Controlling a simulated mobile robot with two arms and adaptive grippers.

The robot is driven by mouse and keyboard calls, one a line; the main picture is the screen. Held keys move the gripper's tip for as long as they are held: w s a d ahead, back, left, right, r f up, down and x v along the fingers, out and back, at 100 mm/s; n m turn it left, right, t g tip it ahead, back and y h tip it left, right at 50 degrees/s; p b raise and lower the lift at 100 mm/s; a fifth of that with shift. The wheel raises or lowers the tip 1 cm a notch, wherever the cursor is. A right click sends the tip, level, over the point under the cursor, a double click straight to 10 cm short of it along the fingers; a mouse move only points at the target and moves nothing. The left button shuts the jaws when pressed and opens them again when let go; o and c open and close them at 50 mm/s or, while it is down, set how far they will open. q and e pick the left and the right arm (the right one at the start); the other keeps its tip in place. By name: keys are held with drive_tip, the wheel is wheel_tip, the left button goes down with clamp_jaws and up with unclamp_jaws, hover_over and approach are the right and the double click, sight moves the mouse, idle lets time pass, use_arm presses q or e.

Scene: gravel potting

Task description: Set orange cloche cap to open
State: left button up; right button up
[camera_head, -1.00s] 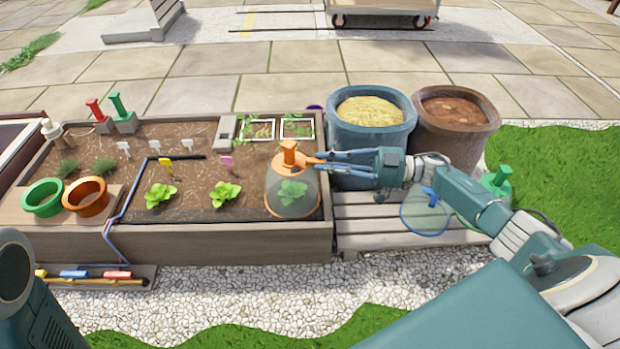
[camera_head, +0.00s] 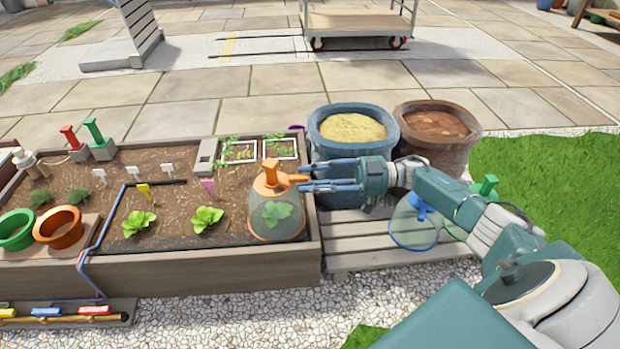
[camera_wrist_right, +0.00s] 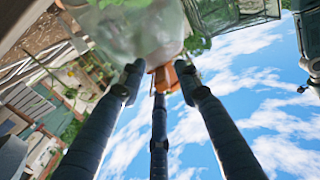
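The orange cloche (camera_head: 277,218) is a clear dome with an orange rim, standing upright over a green seedling in the planter bed. Its orange cap (camera_head: 269,182) is on top, with a knob and a tab pointing right. My right gripper (camera_head: 304,178) comes from the right at cap height, its fingers spread and its tips at the tab. In the right wrist view, the orange cap part (camera_wrist_right: 163,77) shows between and beyond the separated fingertips; contact cannot be told. My left gripper is out of view.
A blue pot of yellow grain (camera_head: 352,128) and a brown pot (camera_head: 435,124) stand behind my right arm. A blue cloche (camera_head: 414,228) and a green-topped one (camera_head: 486,186) are by the slatted platform (camera_head: 350,242). Lettuces (camera_head: 207,220) grow left of the orange cloche.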

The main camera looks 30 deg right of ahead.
drive_tip(key=shift+d+r, duration=0.1)
drive_tip(key=shift+r, duration=0.1)
drive_tip(key=v, duration=1.1)
drive_tip(key=shift+s+d, duration=0.25)
drive_tip(key=shift+d, duration=0.05)
drive_tip(key=shift+f, duration=0.1)
